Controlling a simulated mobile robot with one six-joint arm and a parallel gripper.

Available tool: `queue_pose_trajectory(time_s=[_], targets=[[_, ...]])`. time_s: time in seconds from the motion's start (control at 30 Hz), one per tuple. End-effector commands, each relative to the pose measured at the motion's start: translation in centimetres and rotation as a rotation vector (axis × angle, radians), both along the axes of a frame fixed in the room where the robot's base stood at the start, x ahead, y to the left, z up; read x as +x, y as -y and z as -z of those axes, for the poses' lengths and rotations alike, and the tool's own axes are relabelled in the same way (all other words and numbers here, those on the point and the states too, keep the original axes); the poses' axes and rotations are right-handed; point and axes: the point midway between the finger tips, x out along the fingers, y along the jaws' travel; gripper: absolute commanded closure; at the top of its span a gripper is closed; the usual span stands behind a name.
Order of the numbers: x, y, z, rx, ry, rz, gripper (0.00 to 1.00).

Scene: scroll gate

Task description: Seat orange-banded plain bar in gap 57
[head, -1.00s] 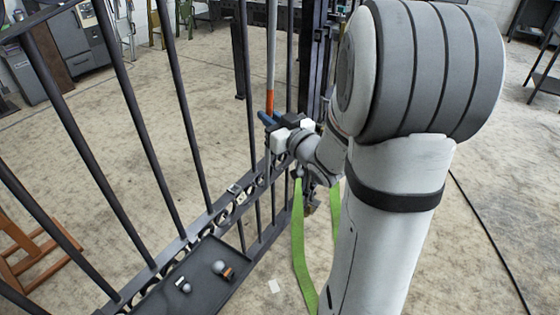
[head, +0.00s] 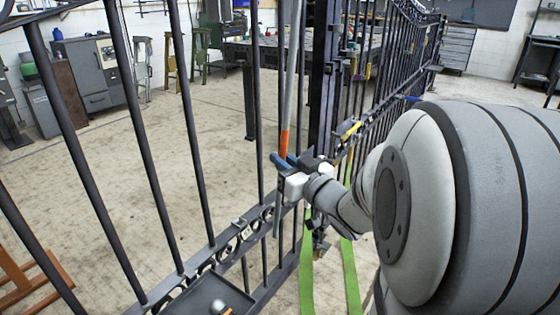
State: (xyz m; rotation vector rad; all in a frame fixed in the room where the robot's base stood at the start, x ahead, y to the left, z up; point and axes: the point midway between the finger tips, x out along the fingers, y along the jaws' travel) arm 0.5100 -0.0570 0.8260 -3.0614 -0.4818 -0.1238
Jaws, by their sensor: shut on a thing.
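The orange-banded plain bar (head: 285,141) is a thin grey rod standing nearly upright, its orange band just above my gripper. My gripper (head: 282,160), with blue fingertips, is shut on this bar. The bar's lower part (head: 277,218) shows below the gripper and comes down in front of the gate's lower rail (head: 198,257); I cannot tell whether its foot touches the rail. The rail carries dark rings and small pale tags (head: 241,223). Their numbers are too small to read, so I cannot tell which gap is 57. The bar's top runs out of the picture.
Dark upright gate bars (head: 190,120) stand left of the gripper. A thick dark post (head: 322,90) stands close behind and right of it. Green straps (head: 349,275) hang below the gripper. Open floor lies beyond the gate.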

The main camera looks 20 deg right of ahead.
Motion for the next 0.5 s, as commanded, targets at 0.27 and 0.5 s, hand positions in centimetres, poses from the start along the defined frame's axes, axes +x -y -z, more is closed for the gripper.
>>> queue_pose_trajectory(time_s=[0.27, 0.5], targets=[[1.4, -1.1, 0.0, 0.0, 0.005, -0.002, 1.0], [2.6, -2.0, 0.0, 0.0, 0.005, -0.003, 1.0]])
